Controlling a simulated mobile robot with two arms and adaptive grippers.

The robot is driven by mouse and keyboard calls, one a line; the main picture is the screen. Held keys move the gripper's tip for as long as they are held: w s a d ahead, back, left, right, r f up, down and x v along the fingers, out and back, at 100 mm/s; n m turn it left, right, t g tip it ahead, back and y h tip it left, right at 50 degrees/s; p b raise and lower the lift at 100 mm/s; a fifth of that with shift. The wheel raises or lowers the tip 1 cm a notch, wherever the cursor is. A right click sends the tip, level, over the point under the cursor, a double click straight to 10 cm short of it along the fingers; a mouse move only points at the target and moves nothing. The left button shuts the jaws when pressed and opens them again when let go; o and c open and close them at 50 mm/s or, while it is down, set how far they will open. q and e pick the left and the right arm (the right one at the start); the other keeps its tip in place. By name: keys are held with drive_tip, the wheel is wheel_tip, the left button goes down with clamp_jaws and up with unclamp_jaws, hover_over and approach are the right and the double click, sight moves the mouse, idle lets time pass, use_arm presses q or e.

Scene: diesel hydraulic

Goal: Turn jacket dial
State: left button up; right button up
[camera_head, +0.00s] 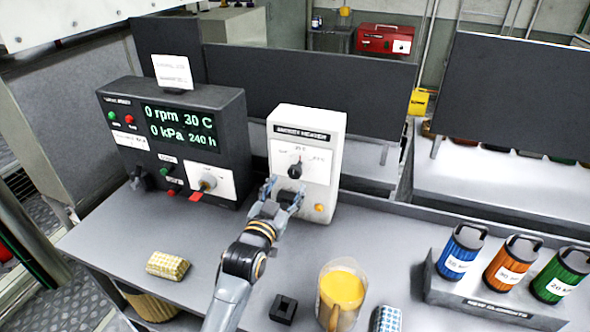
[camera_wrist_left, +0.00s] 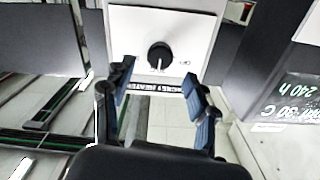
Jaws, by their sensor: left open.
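The jacket heater (camera_head: 313,125) is a white box standing upright on the bench, with a label plate on its front. Its black round dial (camera_head: 295,170) has a pointer and sits in the middle of the plate. The dial also shows in the left wrist view (camera_wrist_left: 160,56), where the label appears upside down. My left gripper (camera_head: 283,188) is open in front of the dial and a little below it. In the left wrist view its two fingers (camera_wrist_left: 160,85) are spread to either side of the dial, apart from it. My right gripper is out of view.
A dark control panel (camera_head: 228,112) with a green readout, buttons and a knob stands left of the heater. A yellow sponge (camera_head: 168,265), a black block (camera_head: 283,309) and a jug (camera_head: 341,292) lie in front. Coloured canisters (camera_head: 510,262) stand in a rack at right.

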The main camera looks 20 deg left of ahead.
sight(294, 174)
use_arm(q)
drive_tip(key=w, duration=0.7)
drive_tip(key=shift+d+p, duration=0.1)
drive_tip(key=shift+p, duration=0.3)
drive_tip(key=shift+s, duration=0.1)
drive_tip(key=c, duration=1.2)
